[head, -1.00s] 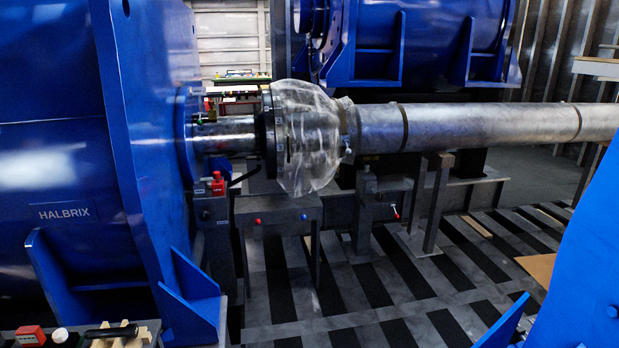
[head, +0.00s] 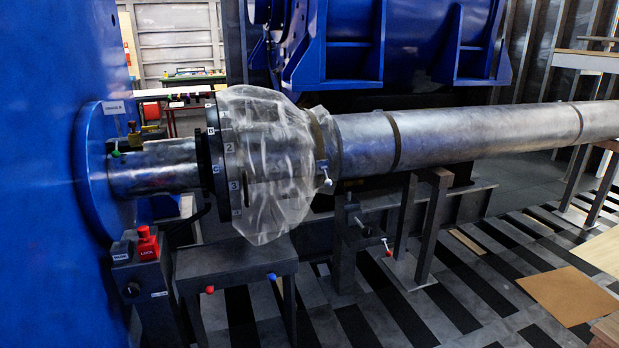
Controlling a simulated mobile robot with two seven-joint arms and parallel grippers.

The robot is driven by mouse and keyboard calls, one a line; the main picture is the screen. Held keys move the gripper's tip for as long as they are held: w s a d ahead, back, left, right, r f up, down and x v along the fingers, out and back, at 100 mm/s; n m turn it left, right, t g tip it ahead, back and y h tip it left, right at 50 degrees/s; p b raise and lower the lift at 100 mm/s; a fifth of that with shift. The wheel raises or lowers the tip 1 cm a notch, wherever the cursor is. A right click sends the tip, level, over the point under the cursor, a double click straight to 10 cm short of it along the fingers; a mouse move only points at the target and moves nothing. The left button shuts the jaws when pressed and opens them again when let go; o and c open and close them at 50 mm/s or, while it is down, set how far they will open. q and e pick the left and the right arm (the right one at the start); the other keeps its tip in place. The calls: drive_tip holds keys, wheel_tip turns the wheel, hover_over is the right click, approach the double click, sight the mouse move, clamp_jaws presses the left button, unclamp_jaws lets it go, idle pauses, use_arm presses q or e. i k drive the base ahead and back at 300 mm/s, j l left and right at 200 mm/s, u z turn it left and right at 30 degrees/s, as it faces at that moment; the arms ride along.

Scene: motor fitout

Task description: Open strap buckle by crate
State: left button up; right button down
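A clear plastic cover (head: 268,165) is wrapped over the coupling at the end of a long grey shaft (head: 480,132). A band (head: 322,140) gathers its right edge around the shaft. A small pale lever-like fitting (head: 327,180), possibly the buckle, hangs at the lower side of that band. It is too small to tell whether it is open or closed. A second, darker strap-like band (head: 396,140) circles the shaft farther right. I cannot make out a crate. Neither of my grippers is in view.
A blue motor housing (head: 45,150) fills the left side. A post with a red switch (head: 147,243) stands below the shaft, beside a low grey stand (head: 235,262). Shaft supports (head: 435,225) stand on the striped floor. Brown sheet (head: 560,295) lies at right.

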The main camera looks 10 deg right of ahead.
sight(328, 183)
drive_tip(key=i, duration=2.35)
drive_tip(key=u, duration=0.15)
